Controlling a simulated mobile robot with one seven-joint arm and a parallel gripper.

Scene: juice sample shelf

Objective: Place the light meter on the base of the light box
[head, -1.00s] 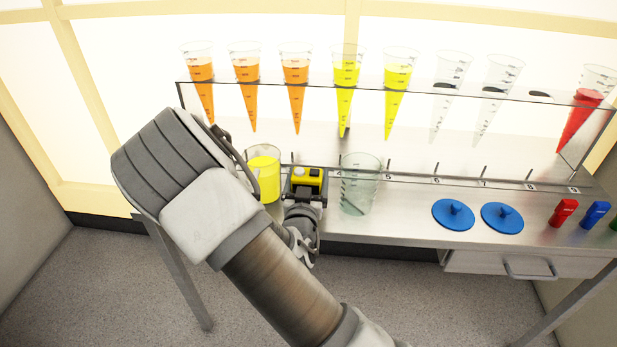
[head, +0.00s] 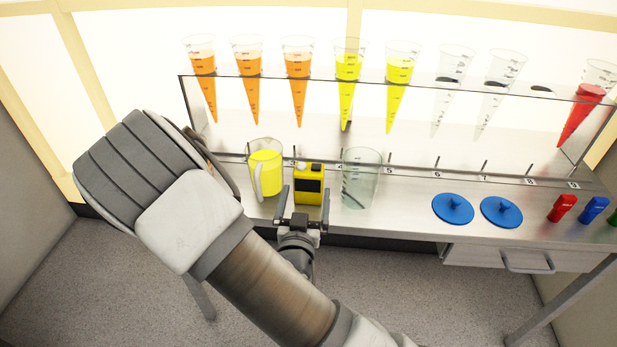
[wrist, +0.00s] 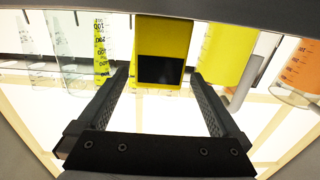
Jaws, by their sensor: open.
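The light meter (head: 309,195) is a yellow box with a dark screen. In the wrist view the light meter (wrist: 162,45) shows beyond the fingertips. My gripper (head: 304,202) is open and empty, in front of the meter on its near side. In the wrist view the fingers of my gripper (wrist: 158,88) are spread wide with nothing between them.
The jug (head: 266,172) is close left of the meter, and the clear beaker (head: 360,180) close right. Cones of orange, yellow and red liquid hang in the clear rack (head: 400,155) behind. Blue lids (head: 453,209) and a red marker (head: 562,208) lie to the right.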

